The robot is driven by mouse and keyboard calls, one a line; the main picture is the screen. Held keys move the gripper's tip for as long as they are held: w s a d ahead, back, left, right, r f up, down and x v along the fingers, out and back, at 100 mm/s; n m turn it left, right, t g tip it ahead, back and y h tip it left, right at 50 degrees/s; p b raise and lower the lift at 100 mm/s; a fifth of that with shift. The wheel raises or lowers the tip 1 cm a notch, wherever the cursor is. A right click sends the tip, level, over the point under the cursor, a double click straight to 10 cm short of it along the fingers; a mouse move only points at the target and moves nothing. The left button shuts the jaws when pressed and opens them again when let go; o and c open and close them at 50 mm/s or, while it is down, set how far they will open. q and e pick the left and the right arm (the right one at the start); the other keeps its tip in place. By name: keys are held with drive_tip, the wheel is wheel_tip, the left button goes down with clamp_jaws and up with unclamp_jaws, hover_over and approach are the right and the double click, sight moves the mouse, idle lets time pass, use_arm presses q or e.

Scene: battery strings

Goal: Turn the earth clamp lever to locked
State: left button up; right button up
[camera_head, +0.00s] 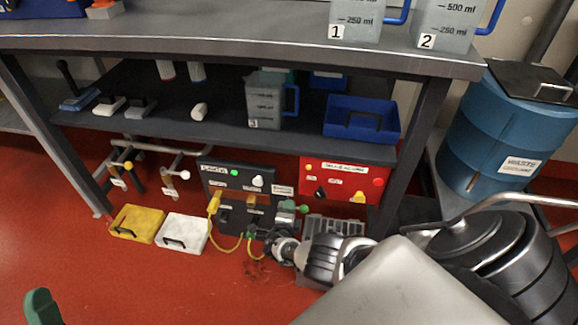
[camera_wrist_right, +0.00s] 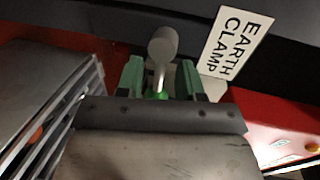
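The earth clamp lever, a grey stem with a round grey knob (camera_wrist_right: 162,42), shows at the middle of the right wrist view. The white EARTH CLAMP label (camera_wrist_right: 235,42) is just to its right, and it shows small in the head view (camera_head: 282,190). My right gripper (camera_wrist_right: 161,78) has its green fingers on either side of the lever stem, with gaps showing on both sides. In the head view my right gripper (camera_head: 288,210) is at the black panel (camera_head: 232,192), and my arm partly hides that area. A green fingertip of my left gripper (camera_head: 42,306) shows at the bottom left.
A red panel (camera_head: 330,168) stands to the right of the black one, with a grey slatted unit (camera_head: 335,224) below. A yellow cable (camera_head: 228,248) hangs in front. The bench leg (camera_head: 410,145) and blue waste drum (camera_head: 505,140) are on the right. Red floor is clear at lower left.

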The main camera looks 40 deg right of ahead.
use_arm(q)
wheel_tip(320, 180, down, 8)
drive_tip(key=w+g+y+p, duration=0.3)
drive_tip(key=g, duration=0.5)
drive_tip(key=s+a+f+g+y+p, duration=0.2)
drive_tip(key=s+a+f+g+p, duration=0.1)
drive_tip(key=s+f+g, duration=0.3)
drive_tip(key=shift+a+f+n+g, duration=0.4)
drive_tip(key=shift+a+f+g, duration=0.05)
drive_tip(key=shift+f+g, duration=0.8)
use_arm(e)
drive_tip(key=v, duration=1)
drive_tip(key=shift+s+a, duration=0.25)
drive_tip(key=shift+a, duration=0.05)
drive_tip(key=shift+r, duration=0.1)
